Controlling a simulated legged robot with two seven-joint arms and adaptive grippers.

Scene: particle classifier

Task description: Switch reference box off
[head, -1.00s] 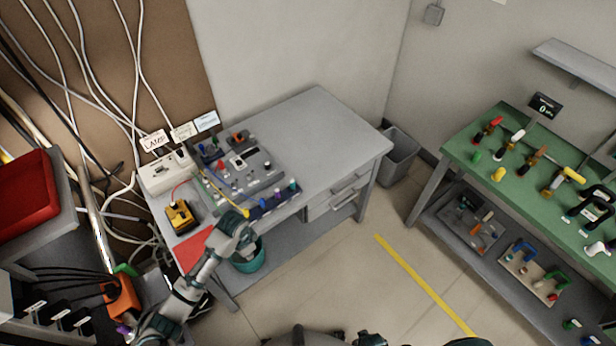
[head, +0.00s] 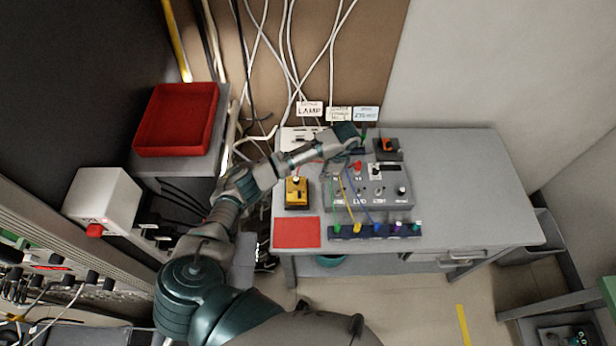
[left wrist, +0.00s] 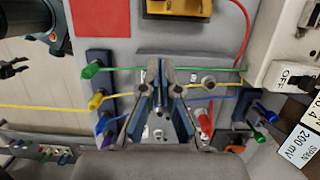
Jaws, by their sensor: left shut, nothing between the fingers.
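A grey panel box (head: 385,207) with knobs, a red lever (head: 357,166) and several coloured leads stands on the grey bench; I see no readable name marking it as the reference box. It also shows in the left wrist view (left wrist: 180,62), with the red lever (left wrist: 206,120). My left gripper (head: 350,164) is over the panel's upper left part. In the left wrist view its fingers (left wrist: 161,70) are shut and empty over the panel, hiding part of it; contact cannot be told. A white switch box (head: 296,135) is partly behind my arm; its switch (left wrist: 292,76) reads OFF.
A yellow device (head: 297,193) and a red mat (head: 297,232) lie left of the panel. A dark terminal strip (head: 375,231) with coloured plugs lies in front. An orange-and-black part (head: 388,149) is behind. The bench's right side (head: 465,185) is clear.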

